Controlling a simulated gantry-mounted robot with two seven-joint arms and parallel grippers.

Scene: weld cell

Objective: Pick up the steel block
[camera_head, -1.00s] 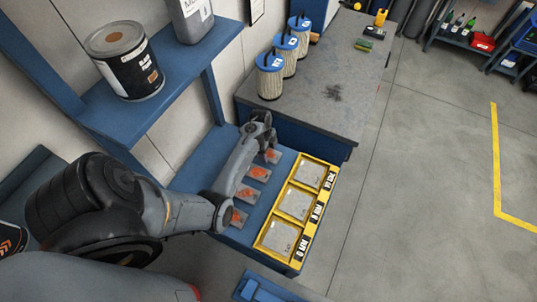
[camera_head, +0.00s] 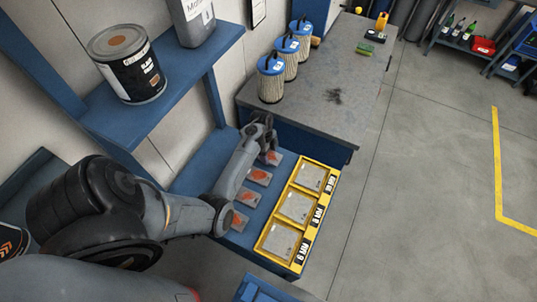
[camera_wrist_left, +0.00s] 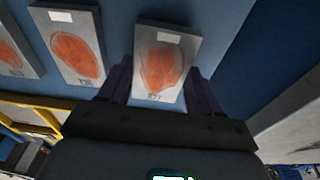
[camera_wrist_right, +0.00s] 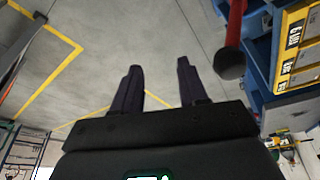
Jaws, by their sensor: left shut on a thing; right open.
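Several grey steel blocks with orange-red patches and white labels lie in a row on the blue bench. My left gripper (camera_head: 266,146) is at the far end of the row, with its fingers on both sides of the end steel block (camera_head: 273,158). In the left wrist view that block (camera_wrist_left: 166,62) sits between the fingers of the left gripper (camera_wrist_left: 158,78), which are shut on it. I cannot tell whether it is clear of the bench. Its neighbour (camera_head: 259,177) lies beside it. My right gripper (camera_wrist_right: 159,66) is open and empty in the right wrist view, over the floor.
A yellow tray (camera_head: 263,245) with labelled grey plates stands right of the row. A grey-topped table (camera_head: 320,115) with several blue-capped filters (camera_head: 270,82) is beyond. A blue shelf (camera_head: 175,75) with a can (camera_head: 126,65) overhangs on the left. A red rod (camera_wrist_right: 235,20) hangs near the right gripper.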

